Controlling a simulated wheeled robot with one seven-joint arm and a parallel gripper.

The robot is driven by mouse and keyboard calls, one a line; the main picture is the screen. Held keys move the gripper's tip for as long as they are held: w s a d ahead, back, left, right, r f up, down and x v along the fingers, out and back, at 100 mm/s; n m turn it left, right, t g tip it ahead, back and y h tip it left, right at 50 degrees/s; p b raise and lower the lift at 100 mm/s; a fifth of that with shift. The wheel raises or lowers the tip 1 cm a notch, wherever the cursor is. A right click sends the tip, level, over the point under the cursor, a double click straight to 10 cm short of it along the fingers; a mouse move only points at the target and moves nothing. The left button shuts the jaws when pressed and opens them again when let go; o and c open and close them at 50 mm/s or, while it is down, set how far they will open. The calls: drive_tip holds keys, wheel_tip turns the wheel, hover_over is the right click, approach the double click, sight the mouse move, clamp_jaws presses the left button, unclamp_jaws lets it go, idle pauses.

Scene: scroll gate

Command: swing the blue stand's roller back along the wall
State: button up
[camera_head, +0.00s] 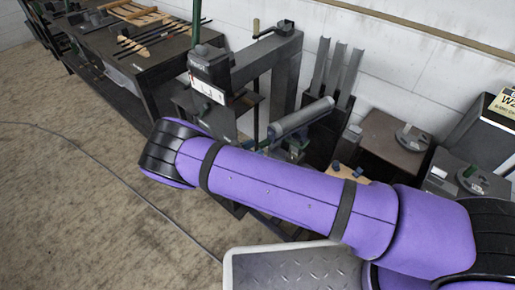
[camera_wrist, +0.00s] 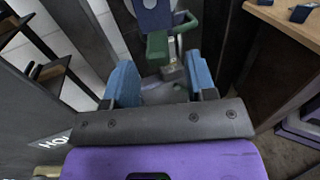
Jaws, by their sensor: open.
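In the head view a grey roller (camera_head: 302,117) lies at a slant near the white wall. My purple arm crosses in front and hides what is lower down, including my gripper. In the wrist view my gripper (camera_wrist: 160,78) has two blue fingers spread apart with no object clearly held between them. Beyond the fingers are a green bracket (camera_wrist: 170,42) with a metal piece and a dark blue part (camera_wrist: 155,14) above it. I cannot tell whether these belong to the blue stand.
A dark machine (camera_head: 208,68) with a tall post stands left of the roller. A workbench (camera_head: 130,45) with rods is at the upper left. Upright grey channels (camera_head: 335,70) lean by the wall. A brown-topped box (camera_head: 395,140) is at the right. Open floor (camera_head: 70,200) lies left.

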drive_tip(key=v, duration=0.8)
drive_tip(key=shift+s+a, duration=0.3)
drive_tip(key=shift+s, duration=0.05)
